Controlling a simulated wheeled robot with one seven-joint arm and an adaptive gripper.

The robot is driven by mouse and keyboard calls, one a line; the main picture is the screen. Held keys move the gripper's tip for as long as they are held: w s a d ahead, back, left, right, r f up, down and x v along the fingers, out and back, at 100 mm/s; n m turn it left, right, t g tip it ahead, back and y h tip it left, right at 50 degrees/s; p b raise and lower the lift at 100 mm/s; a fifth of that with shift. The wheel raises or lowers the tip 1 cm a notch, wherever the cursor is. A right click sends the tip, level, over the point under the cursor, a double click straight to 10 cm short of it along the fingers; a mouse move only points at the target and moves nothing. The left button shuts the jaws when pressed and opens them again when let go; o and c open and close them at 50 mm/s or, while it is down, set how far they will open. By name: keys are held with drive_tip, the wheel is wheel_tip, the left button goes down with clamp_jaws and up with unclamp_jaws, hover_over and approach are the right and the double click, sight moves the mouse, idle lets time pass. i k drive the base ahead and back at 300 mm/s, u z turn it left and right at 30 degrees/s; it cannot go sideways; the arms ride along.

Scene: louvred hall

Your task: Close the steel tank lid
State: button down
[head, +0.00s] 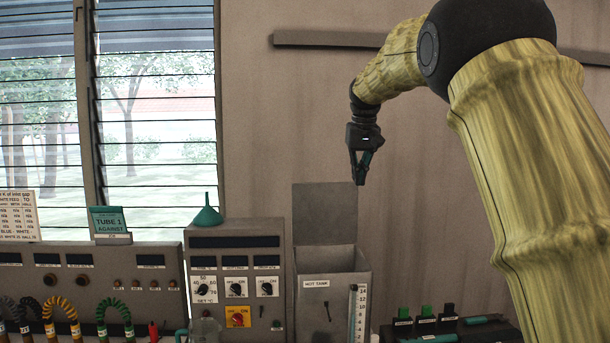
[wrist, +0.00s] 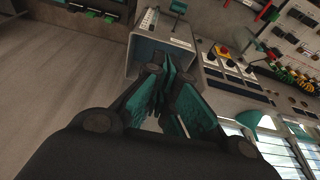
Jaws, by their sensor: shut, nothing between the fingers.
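The steel tank (head: 333,300) stands on the bench at centre in the head view, with a "HOT TANK" label on its front and a scale strip on its right. Its lid (head: 324,214) is open and stands upright at the back of the tank. My gripper (head: 360,182) is shut and empty, above the tank and near the lid's upper right corner; I cannot tell whether it touches the lid. In the wrist view the teal fingers (wrist: 172,100) point toward the tank (wrist: 150,50) and cover part of it.
A control panel (head: 237,278) with knobs stands left of the tank, with a green funnel (head: 207,215) on top. A panel with coloured hoses (head: 90,275) is farther left. Small green-topped items (head: 426,316) stand to the right.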

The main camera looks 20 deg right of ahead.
sight(323, 212)
drive_tip(key=i, duration=1.55)
